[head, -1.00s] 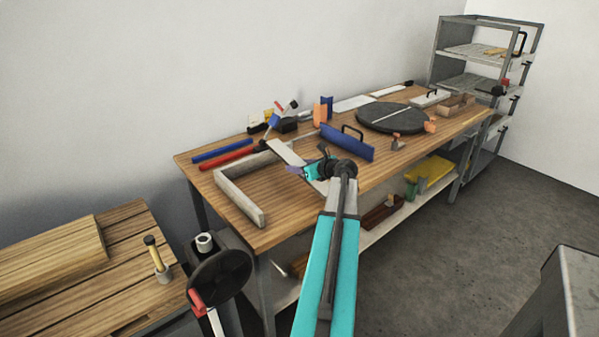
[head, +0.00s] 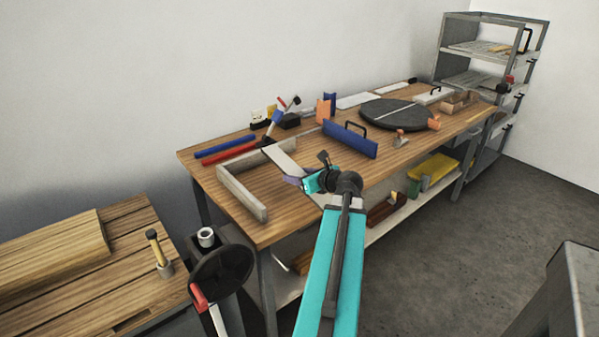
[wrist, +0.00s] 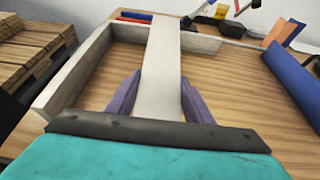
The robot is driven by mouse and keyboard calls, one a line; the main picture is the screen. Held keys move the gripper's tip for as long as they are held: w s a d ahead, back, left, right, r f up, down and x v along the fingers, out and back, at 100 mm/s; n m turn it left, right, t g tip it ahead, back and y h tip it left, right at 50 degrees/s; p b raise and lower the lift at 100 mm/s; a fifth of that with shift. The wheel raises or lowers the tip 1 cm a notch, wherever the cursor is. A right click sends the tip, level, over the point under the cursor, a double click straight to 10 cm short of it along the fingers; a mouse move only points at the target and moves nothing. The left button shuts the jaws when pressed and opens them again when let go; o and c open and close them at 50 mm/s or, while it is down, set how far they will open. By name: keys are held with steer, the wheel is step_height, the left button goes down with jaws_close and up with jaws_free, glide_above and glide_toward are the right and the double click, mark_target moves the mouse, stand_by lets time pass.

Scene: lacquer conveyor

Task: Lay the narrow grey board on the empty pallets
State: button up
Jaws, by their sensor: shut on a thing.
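The narrow grey board (head: 283,158) is a pale, flat strip above the wooden workbench (head: 262,232). My gripper (head: 305,182) is shut on it near its closer end. In the wrist view the board (wrist: 161,70) runs straight away between the purple fingers of my gripper (wrist: 160,98). Its far end passes over the back bar of a grey angled frame; I cannot tell whether it touches. Slatted wooden pallets (head: 135,222) stand at the lower left, left of the bench, with a thicker wooden slab on them. They also show in the wrist view (wrist: 32,48).
The grey angled frame (head: 242,195) lies left of the board. Red (head: 225,151) and blue bars lie behind it. A blue block with a handle (head: 350,140) stands to the right, before a dark turntable (head: 397,113). A dark disc (head: 222,270) stands between pallets and bench.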

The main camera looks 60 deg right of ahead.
steer(key=shift+s+a+b, duration=0.15)
steer(key=shift+s+a, duration=0.1)
steer(key=shift+a, duration=0.25)
steer(key=shift+s+a+b, duration=0.15)
steer(key=shift+s+a, duration=0.05)
steer(key=shift+a, duration=0.3)
steer(key=shift+d+b, duration=0.1)
steer(key=shift+b, duration=0.55)
steer(key=shift+b, duration=0.45)
steer(key=b, duration=0.6)
steer(key=shift+a+b, duration=0.2)
steer(key=shift+b, duration=0.15)
steer(key=b, duration=0.4)
steer(key=a+b, duration=0.1)
steer(key=b, duration=0.3)
steer(key=shift+s+a, duration=0.25)
steer(key=shift+s, duration=0.1)
steer(key=shift+s+a+r+b, duration=0.2)
steer(key=shift+a+r+b, duration=0.1)
steer(key=shift+b, duration=0.85)
